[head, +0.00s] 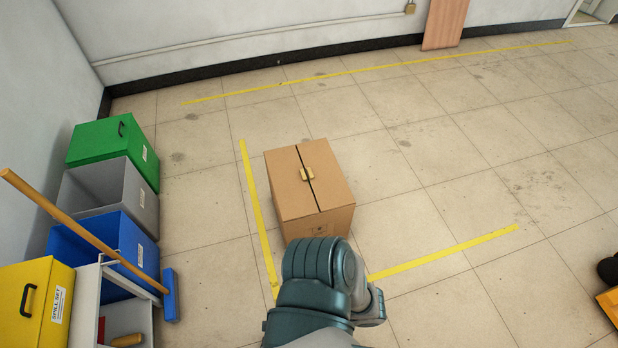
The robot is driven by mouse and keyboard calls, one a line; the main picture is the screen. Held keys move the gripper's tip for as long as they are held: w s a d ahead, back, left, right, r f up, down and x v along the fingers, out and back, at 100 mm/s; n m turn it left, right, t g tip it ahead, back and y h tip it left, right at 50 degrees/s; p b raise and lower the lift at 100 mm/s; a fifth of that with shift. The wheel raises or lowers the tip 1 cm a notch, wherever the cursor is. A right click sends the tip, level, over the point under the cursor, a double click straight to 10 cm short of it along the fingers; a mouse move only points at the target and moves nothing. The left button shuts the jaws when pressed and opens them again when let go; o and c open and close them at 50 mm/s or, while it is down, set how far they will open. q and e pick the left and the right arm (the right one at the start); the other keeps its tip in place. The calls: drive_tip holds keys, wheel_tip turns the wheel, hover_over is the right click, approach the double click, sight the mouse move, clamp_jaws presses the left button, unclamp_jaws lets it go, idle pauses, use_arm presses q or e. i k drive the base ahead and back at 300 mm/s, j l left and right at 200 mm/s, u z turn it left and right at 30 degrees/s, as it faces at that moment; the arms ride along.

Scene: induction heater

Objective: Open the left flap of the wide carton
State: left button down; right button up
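The wide carton (316,222) is a brown cardboard box standing on the tiled floor near the middle of the head view. Its two top flaps are shut, with a dark seam running between them. The left flap (287,184) lies flat on the left of the seam, and the right flap (331,177) lies on the right. A teal and grey part of my own body rises from the bottom and covers the carton's lower front edge. I see no fingertips of either gripper.
Yellow floor tape (257,210) runs left of and in front of the carton. Green (104,140), grey, blue and yellow (36,305) bins line the left wall, with a broom (170,296) leaning there. Floor right of the carton is clear.

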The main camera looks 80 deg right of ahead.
sight(295, 198)
drive_tip(key=z, duration=2.2)
